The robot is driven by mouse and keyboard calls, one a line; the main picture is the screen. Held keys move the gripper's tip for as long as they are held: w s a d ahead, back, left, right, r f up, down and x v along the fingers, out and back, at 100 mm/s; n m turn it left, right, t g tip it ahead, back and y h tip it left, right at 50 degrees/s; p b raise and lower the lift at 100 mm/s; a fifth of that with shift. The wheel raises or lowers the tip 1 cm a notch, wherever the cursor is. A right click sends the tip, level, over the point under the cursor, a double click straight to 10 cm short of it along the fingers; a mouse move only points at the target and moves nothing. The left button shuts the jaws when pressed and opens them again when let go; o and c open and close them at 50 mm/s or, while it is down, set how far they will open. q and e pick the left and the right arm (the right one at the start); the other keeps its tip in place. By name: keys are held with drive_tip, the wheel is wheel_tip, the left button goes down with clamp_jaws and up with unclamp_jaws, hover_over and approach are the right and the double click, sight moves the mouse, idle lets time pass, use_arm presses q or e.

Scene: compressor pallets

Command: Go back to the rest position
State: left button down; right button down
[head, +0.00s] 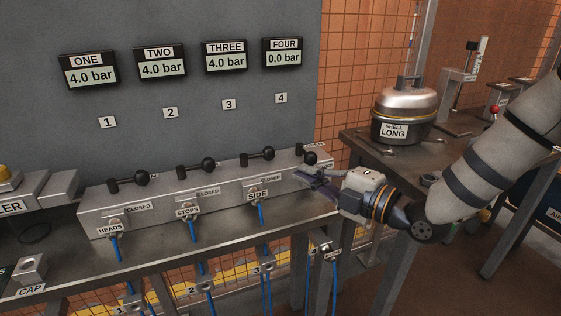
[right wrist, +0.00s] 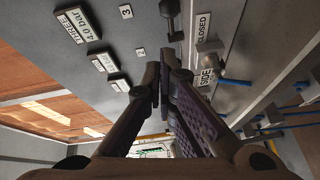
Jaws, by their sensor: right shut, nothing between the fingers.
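My right gripper (head: 308,180) is shut and empty in front of the right end of the grey valve block (head: 225,190). It partly hides the fourth valve, whose black knob (head: 310,158) shows just above the fingers. In the right wrist view the closed fingers (right wrist: 163,78) point at the grey panel, and the SIDE label (right wrist: 206,77) is to their right. My left gripper is not in view.
Displays ONE (head: 89,72), TWO (head: 162,62) and THREE (head: 225,56) read 4.0 bar; FOUR (head: 283,53) reads 0.0 bar. Blue hoses (head: 262,213) hang below the block. A metal pot marked SHELL LONG (head: 405,108) stands on the right table, beyond my right arm.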

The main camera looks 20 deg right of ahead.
drive_tip(key=s+a+f+m+g+h, duration=0.2)
drive_tip(key=s+f+m+g, duration=0.2)
drive_tip(key=s+f+m, duration=0.55)
drive_tip(key=s+a+f+m+g+h, duration=0.1)
drive_tip(key=s+f+m+g+h, duration=0.35)
drive_tip(key=f, duration=1.05)
drive_tip(key=s+f+m+g, duration=0.2)
drive_tip(key=s+g, duration=0.1)
drive_tip(key=s, duration=0.7)
drive_tip(key=s+d+f+m+g+h, duration=0.1)
drive_tip(key=s+f+m+g, duration=0.1)
drive_tip(key=s, duration=0.8)
drive_tip(key=s+d+f+m+g+h, duration=0.1)
drive_tip(key=s+m+g, duration=0.3)
drive_tip(key=s, duration=0.5)
drive_tip(key=shift+s+f, duration=0.4)
drive_tip(key=shift+f, duration=0.2)
